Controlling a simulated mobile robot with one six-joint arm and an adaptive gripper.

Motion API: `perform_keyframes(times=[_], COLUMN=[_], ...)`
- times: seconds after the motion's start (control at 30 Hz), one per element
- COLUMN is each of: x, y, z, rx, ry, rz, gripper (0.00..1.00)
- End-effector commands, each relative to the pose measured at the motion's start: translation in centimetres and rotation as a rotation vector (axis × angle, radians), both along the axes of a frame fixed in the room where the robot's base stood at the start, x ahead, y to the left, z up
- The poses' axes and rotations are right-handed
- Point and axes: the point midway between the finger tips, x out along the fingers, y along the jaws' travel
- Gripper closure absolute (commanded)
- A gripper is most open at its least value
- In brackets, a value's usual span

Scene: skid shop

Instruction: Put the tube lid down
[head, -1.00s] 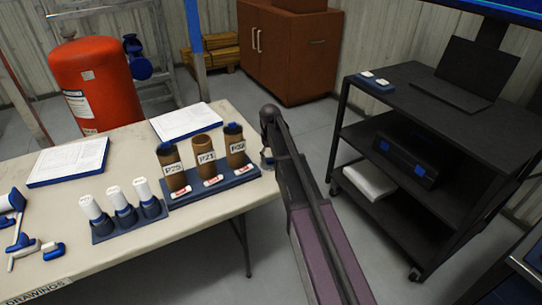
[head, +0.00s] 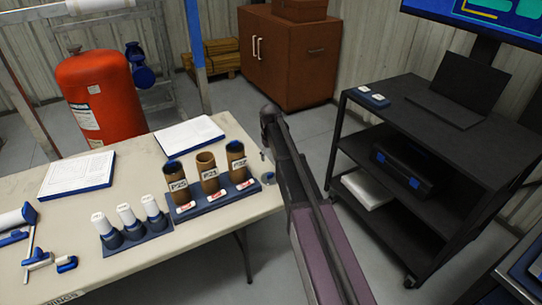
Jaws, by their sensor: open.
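A small round dark blue-grey piece, which looks like the tube lid (head: 268,178), lies on the table just right of the tube rack, near the table's right edge. My gripper (head: 264,155) shows only as a small tip below the end of my arm, a little above that piece and apart from it. It is open; its fingers are mostly hidden by the arm. Three brown tubes stand upright in the blue rack (head: 217,201): P25 (head: 176,177), P21 (head: 208,170) and P32 (head: 237,160). P25 and P32 show blue at the top; P21 shows a plain brown rim.
A blue holder (head: 138,240) with three white-topped pieces stands left of the rack. Papers (head: 190,134) on a blue board lie behind. A red tank (head: 100,100) stands beyond the table (head: 205,262). A black cart (head: 425,125) is at right, with clear floor between.

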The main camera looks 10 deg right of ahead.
Motion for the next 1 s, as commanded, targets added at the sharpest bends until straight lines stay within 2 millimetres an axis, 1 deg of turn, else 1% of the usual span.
perform_keyframes(times=[0.03, 0.3, 1.0], x=[0.0, 0.0, 0.0], y=[0.0, 0.0, 0.0], z=[0.7, 1.7, 1.8], rx=[0.0, 0.0, 0.0], ry=[0.0, 0.0, 0.0], rz=[0.0, 0.0, -0.001], gripper=[0.24, 0.24, 0.24])
